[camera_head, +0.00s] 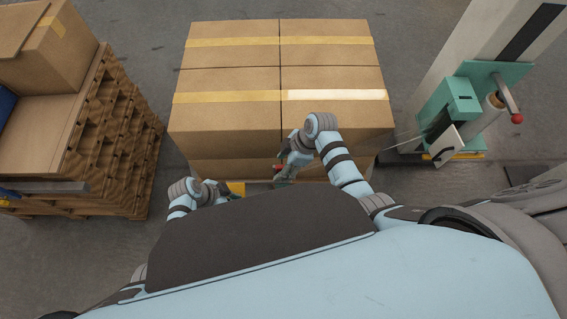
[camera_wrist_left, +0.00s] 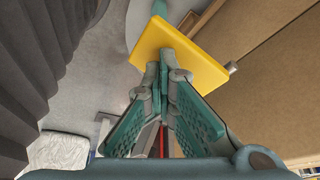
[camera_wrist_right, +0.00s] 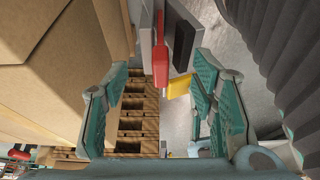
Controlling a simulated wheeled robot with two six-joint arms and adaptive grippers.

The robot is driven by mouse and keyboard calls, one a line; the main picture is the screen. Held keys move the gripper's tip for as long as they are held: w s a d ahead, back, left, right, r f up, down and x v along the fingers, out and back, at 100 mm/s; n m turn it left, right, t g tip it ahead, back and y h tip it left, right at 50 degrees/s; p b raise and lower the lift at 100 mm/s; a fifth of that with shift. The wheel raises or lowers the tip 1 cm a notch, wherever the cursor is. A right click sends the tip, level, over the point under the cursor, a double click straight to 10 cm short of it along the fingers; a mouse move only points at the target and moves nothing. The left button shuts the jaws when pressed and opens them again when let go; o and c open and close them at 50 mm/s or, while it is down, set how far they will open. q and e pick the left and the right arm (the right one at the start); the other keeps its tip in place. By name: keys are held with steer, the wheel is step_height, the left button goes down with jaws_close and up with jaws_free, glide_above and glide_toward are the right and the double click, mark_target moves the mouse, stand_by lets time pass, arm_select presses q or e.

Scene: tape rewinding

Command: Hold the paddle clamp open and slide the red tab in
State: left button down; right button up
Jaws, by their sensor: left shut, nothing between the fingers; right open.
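The yellow paddle (camera_wrist_left: 182,52) fills the upper middle of the left wrist view. My left gripper (camera_wrist_left: 163,72) is shut and empty, its fingertips right at the paddle's lower edge; I cannot tell whether they press on it. The paddle also shows in the head view (camera_head: 237,188) and in the right wrist view (camera_wrist_right: 179,87). The red tab (camera_wrist_right: 161,50) stands upright beside grey and dark parts in the right wrist view, just beyond the fingertips. My right gripper (camera_wrist_right: 151,78) is open, with nothing gripped. In the head view it (camera_head: 285,175) is near the carton stack's front edge. The clamp's mouth is hidden.
Large taped cartons (camera_head: 225,115) stand directly ahead of my arms. A wooden pallet stack (camera_head: 110,130) with boxes is at the left. A green machine (camera_head: 455,100) on a pale column stands at the right.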

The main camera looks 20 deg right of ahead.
steer(key=shift+f, duration=0.35)
step_height(320, 180, up, 8)
steer(key=p, duration=0.7)
steer(key=shift+f, duration=0.2)
arm_select(q)
step_height(320, 180, up, 7)
arm_select(e)
steer(key=shift+f, duration=0.2)
